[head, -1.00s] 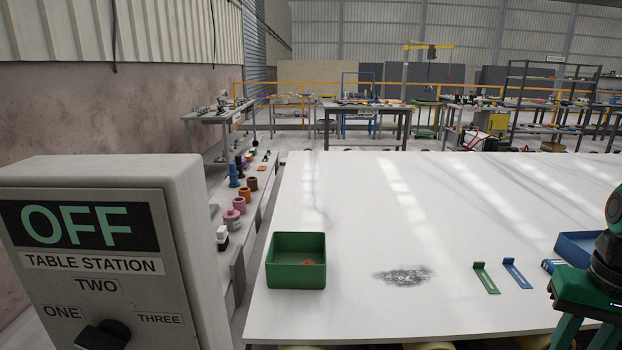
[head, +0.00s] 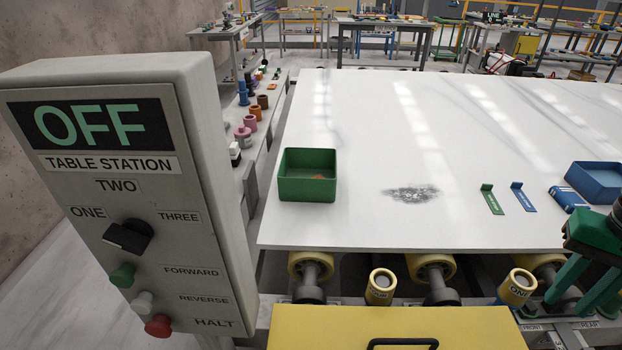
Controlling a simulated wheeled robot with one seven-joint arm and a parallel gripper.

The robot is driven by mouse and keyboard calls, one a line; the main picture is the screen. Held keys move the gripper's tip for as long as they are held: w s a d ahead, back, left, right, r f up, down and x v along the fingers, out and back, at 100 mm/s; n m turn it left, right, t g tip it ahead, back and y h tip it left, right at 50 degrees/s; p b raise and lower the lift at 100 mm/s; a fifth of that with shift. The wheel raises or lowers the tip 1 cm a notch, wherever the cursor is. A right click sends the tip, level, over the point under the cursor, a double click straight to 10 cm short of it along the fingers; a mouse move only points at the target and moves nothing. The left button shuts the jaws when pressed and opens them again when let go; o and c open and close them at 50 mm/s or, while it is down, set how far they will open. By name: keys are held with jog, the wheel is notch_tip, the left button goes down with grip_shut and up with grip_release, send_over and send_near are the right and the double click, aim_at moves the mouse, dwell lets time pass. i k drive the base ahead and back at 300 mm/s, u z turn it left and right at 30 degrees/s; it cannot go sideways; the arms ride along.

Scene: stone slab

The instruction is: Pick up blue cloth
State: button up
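A small folded blue item (head: 568,198), which may be the blue cloth, lies on the white stone slab (head: 370,130) at the right. It sits just in front of a blue tray (head: 597,181), with pale markings on it too small to read. My gripper (head: 568,304) is at the lower right, in front of the slab's near edge and nearer to me than the blue item. Its two green fingers point down and stand apart, with nothing seen between them. The upper part of the gripper is cut off by the right edge.
A green bracket (head: 492,199) and a blue bracket (head: 523,197) lie near the blue item. A grey control panel (head: 130,180) reading OFF stands at left. Yellow rollers (head: 432,267) run below the slab edge.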

aim_at(566, 197)
jog(key=k, duration=1.3)
jog(key=z, duration=0.4)
jog(key=i, duration=0.55)
jog(key=z, duration=0.8)
jog(key=i, duration=1.15)
jog(key=u, duration=0.15)
jog(key=k, duration=0.35)
jog(key=u, duration=0.05)
